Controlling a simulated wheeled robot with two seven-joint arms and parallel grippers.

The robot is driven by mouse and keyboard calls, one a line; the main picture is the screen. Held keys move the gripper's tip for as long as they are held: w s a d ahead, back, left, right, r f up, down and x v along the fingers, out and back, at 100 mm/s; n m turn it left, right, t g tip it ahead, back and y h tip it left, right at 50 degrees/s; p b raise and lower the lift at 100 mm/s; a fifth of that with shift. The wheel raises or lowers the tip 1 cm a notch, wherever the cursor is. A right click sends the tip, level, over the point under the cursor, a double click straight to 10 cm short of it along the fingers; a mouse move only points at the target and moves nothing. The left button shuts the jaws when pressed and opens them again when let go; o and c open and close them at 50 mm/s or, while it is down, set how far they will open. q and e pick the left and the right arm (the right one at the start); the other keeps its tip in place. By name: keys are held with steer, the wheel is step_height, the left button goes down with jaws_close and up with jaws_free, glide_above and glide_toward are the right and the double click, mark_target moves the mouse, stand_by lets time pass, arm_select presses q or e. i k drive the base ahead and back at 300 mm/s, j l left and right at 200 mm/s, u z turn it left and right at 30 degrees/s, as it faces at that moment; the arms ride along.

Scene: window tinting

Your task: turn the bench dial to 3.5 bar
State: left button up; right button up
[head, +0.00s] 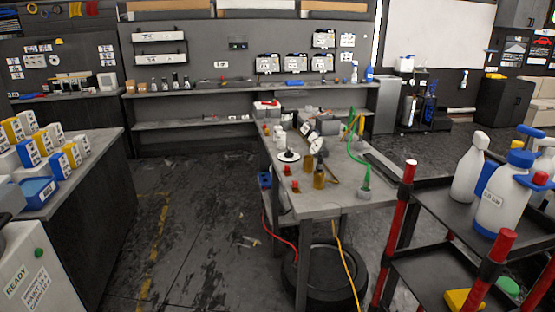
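A narrow grey bench (322,201) stands in the middle of the head view, some way off. A small white disc with a dark knob-like centre (289,156) sits on its left side and may be the dial. A pale round gauge-like part (305,129) is just behind it. Both are too small for me to read any scale or setting. Neither of my grippers shows in the head view.
Amber bottles (319,177), red-topped items and a green hose (352,130) crowd the bench. Red and yellow lines hang below it. A red-posted cart (430,195) with spray bottles stands at right, a counter with boxes (85,150) at left. Open floor (200,230) lies between.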

mark_target(289, 154)
steer(key=i+j+z, duration=0.1)
steer(key=i+j, duration=0.35)
steer(key=i, duration=0.35)
steer(key=i+j+z, duration=0.1)
steer(key=i+j, duration=0.35)
steer(key=i, duration=0.35)
steer(key=i+j, duration=0.55)
steer(key=i, duration=0.2)
steer(key=i+j+z, duration=0.15)
steer(key=i+j, duration=0.4)
steer(key=i, duration=0.2)
